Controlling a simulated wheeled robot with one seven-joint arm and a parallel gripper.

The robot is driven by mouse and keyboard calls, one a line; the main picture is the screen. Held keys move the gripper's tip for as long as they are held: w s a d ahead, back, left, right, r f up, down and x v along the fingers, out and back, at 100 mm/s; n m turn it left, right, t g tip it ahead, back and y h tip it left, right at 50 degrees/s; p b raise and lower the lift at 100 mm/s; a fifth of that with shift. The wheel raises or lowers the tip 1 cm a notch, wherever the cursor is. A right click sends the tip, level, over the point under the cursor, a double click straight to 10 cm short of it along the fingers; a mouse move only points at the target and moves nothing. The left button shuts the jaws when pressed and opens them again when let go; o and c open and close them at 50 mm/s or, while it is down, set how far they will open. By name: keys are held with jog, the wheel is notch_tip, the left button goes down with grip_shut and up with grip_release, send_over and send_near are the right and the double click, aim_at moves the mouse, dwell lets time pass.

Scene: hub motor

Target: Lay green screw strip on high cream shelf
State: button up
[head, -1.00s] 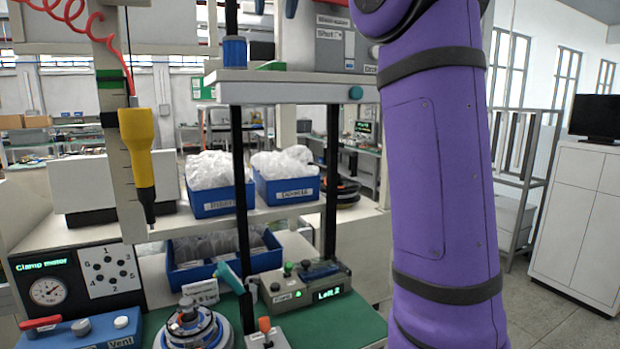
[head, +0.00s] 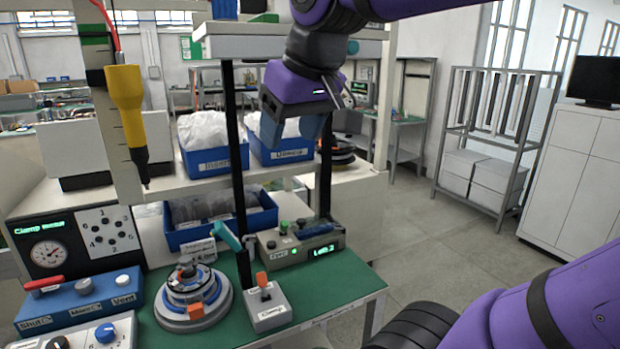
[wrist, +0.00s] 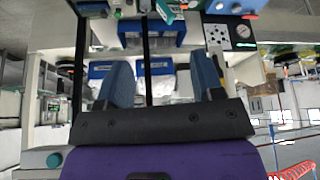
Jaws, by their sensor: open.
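My gripper (head: 292,132) hangs in front of the right blue bin, beneath the high shelf. In the wrist view my gripper (wrist: 163,75) has its two blue fingers wide apart with nothing held between them. A high pale shelf board (head: 215,46) stands on black posts above the bins. A small green piece (head: 265,18) lies at the back of that board; I cannot tell whether it is the screw strip. A lower cream shelf (head: 175,188) carries the bins. No other clear green strip shows.
Blue bins with clear bags, a left one (head: 215,162) and a right one (head: 268,152), stand close to the gripper. A black post (head: 238,170) rises nearby. A yellow screwdriver (head: 126,105) hangs at left. The green bench (head: 335,283) holds a round motor fixture (head: 190,295) and control boxes.

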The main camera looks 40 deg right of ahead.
jog(key=s+f, duration=0.5)
jog(key=f, duration=0.3)
jog(key=shift+a, duration=0.45)
dwell(0.5)
